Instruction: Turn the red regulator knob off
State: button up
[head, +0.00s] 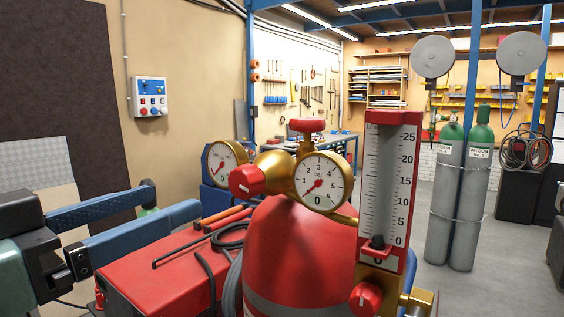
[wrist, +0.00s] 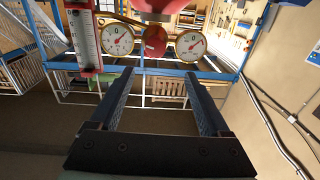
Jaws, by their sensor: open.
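The red regulator knob (head: 247,181) sticks out from the front of a brass regulator (head: 276,163), between two round white gauges. It also shows in the wrist view (wrist: 154,38), ahead of and between the fingers. My gripper (head: 172,203) is open and empty in the head view, left of the knob and apart from it. In the wrist view my gripper (wrist: 158,75) has its two dark fingers spread wide, with no contact on the knob. The right gauge (head: 324,182) and left gauge (head: 224,162) flank the knob.
A red flowmeter (head: 387,190) stands right of the regulator, with another red knob (head: 365,298) at its base. A red T-handle (head: 307,126) tops the regulator. A red cylinder (head: 300,250) is below. A red chest (head: 165,270) with rods and hose lies lower left.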

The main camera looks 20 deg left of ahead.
aim_at(238, 182)
jog(key=shift+m+g+h, duration=0.3)
jog(key=shift+h, duration=0.1)
jog(key=p+x, duration=0.4)
jog(key=x, duration=0.6)
jog(key=shift+d+p, duration=0.15)
jog(key=shift+p, duration=0.15)
jog(key=shift+w+d, duration=0.25)
jog(key=shift+w, duration=0.45)
jog(key=shift+c, duration=0.2)
grip_shut()
